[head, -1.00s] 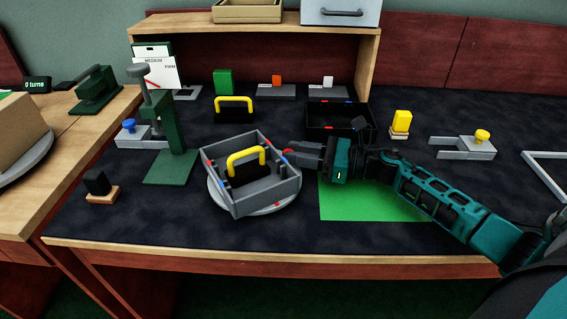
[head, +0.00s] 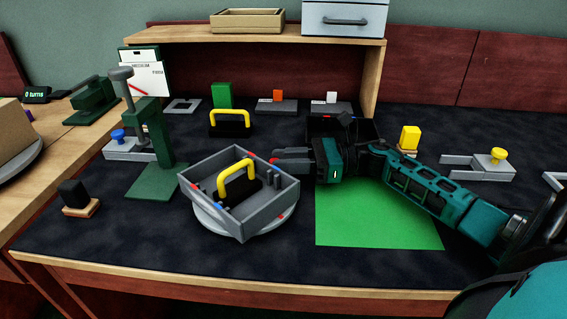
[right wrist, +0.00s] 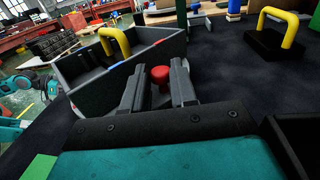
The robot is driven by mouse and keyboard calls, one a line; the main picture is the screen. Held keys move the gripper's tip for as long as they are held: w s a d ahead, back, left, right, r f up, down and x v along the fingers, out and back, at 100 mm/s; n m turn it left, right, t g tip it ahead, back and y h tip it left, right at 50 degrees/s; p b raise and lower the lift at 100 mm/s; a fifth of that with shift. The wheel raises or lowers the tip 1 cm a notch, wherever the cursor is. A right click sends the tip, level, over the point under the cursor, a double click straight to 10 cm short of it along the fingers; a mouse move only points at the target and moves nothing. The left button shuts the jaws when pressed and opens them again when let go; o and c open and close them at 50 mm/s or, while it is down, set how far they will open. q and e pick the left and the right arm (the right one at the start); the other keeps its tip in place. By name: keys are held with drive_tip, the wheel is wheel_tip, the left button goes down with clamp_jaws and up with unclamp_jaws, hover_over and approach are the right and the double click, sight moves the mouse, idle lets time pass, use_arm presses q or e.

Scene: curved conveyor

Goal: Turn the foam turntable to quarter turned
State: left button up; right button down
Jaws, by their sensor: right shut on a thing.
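The turntable (head: 224,229) is a pale grey disc near the front of the dark mat. A grey open tray (head: 262,208) with red and blue edge marks sits on it, its corner toward me. A black block with a yellow handle (head: 238,180) stands inside the tray. My right gripper (head: 277,162) is at the tray's back right side, with its fingers around a red knob. In the right wrist view the red knob (right wrist: 160,76) shows between the fingertips, beside the tray wall (right wrist: 120,80). How the knob joins the tray is hidden. My left gripper is out of view.
A green press stand (head: 152,150) is close left of the tray. A green sheet (head: 370,220) lies at the right. A black bin (head: 345,128) and another yellow-handled block (head: 229,122) stand behind. A counter (head: 36,95) reads "0 turns". Mat in front is clear.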

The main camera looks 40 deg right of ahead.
idle(0.4)
drive_tip(key=c, duration=1.2)
unclamp_jaws()
drive_tip(key=p+v, duration=0.1)
drive_tip(key=v, duration=1.2)
drive_tip(key=shift+w, duration=0.1)
drive_tip(key=shift+r, duration=0.1)
drive_tip(key=shift+c, duration=0.4)
